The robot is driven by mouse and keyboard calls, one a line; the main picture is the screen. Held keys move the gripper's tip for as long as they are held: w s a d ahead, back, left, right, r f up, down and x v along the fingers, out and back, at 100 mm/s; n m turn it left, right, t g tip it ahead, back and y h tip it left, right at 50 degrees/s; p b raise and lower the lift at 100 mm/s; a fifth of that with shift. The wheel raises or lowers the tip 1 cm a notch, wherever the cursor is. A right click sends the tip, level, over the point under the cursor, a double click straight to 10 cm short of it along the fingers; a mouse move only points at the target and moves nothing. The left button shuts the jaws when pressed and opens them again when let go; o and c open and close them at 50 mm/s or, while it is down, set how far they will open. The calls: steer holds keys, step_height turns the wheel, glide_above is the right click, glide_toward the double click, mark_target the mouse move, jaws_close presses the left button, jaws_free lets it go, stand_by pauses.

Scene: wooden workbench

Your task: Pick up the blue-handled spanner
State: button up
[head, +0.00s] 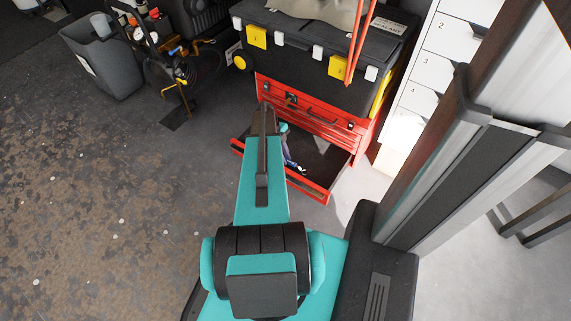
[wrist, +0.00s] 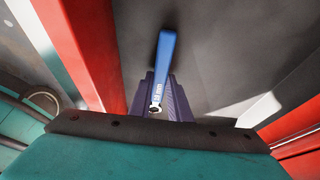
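The blue-handled spanner (wrist: 165,60) shows in the wrist view, its handle pointing up the picture and its bright ring end near the bottom centre. My gripper (wrist: 163,82) has purple fingers close on either side of the spanner's lower part. I cannot tell whether they touch or press on it. In the head view my gripper (head: 286,148) reaches down into the open red drawer (head: 325,196), and a small bright blue and white part of the spanner (head: 292,165) shows beside it. My arm hides much of the drawer's left side.
The drawer belongs to a red tool chest (head: 310,115), with a black toolbox (head: 310,55) on top. A white numbered cabinet (head: 425,75) stands right of it. A grey bin (head: 103,62) is at upper left. The floor on the left is mostly clear.

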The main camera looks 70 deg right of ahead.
jaws_close()
step_height(320, 180, up, 10)
steer(key=p, duration=0.3)
stand_by(0.3)
stand_by(0.5)
